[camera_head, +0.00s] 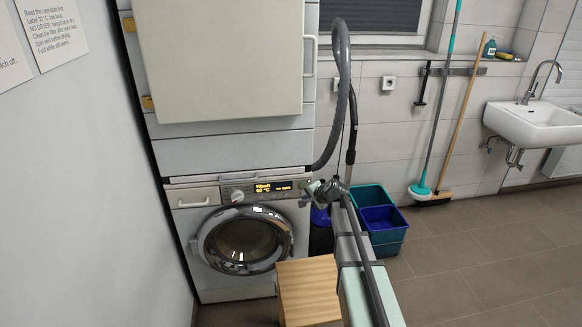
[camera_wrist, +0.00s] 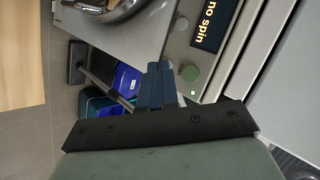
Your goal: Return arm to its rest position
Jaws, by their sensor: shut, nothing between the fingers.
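My gripper (camera_head: 322,190) is in front of the right end of the washing machine's control panel (camera_head: 250,189), beside the lit display. In the wrist view its dark blue-grey fingers (camera_wrist: 162,84) are together, with nothing between them. The panel is close to the fingertips there, with a round grey-green button (camera_wrist: 190,73) and a display (camera_wrist: 213,24) reading "no spin". Whether the fingertips touch the panel cannot be told. The washing machine (camera_head: 207,280) has its round door (camera_head: 243,242) shut.
A wooden box or stool (camera_head: 308,288) stands in front of the machine. A dark hose (camera_head: 341,75) arches up behind my gripper. Blue and green buckets (camera_head: 383,233) are to the right. Floor at the right (camera_head: 490,260) is clear.

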